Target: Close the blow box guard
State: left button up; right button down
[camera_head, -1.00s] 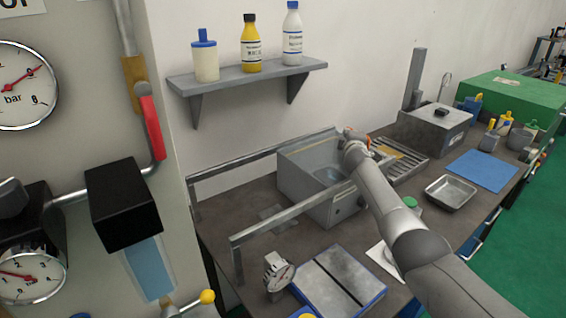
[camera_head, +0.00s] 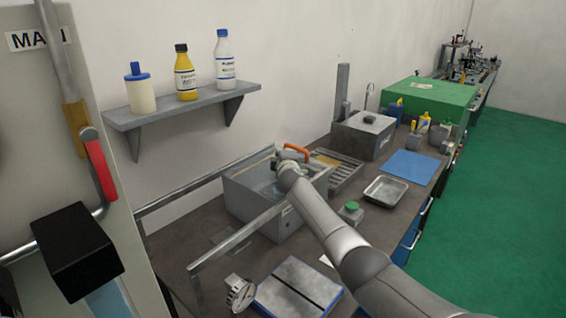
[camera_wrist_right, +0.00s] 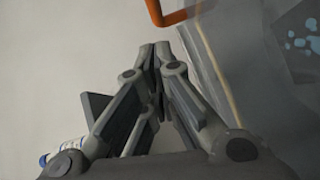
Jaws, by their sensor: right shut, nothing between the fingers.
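The blow box (camera_head: 263,227) is a grey open-topped box on the bench, between two grey rails. An orange handle (camera_head: 297,149) stands at its far right edge, and its top bar also shows in the right wrist view (camera_wrist_right: 178,16). A see-through grey panel, seemingly the guard (camera_wrist_right: 222,70), lies to the right of my fingers in the wrist view. My right gripper (camera_wrist_right: 158,50) is shut and empty, just below and left of the handle in that view. In the head view my wrist hides the fingers; contact cannot be told. My left gripper is not in view.
A green-capped jar (camera_head: 350,213), metal tray (camera_head: 386,189) and blue mat (camera_head: 410,165) lie to the right. A slatted rack (camera_head: 342,174) is behind the arm. A wall shelf (camera_head: 185,106) holds bottles.

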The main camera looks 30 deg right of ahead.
jog(key=shift+s+a, duration=0.2)
jog(key=shift+s, duration=0.75)
jog(key=v, duration=0.3)
jog(key=shift+w+a+r, duration=0.1)
jog(key=shift+a, duration=0.05)
jog(key=shift+s+a, duration=0.2)
jog(key=shift+s, duration=0.5)
jog(key=shift+v, duration=1.05)
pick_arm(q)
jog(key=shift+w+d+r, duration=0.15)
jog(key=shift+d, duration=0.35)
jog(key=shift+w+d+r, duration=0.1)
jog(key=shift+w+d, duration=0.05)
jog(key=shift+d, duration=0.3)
pick_arm(e)
jog(key=shift+r, duration=0.1)
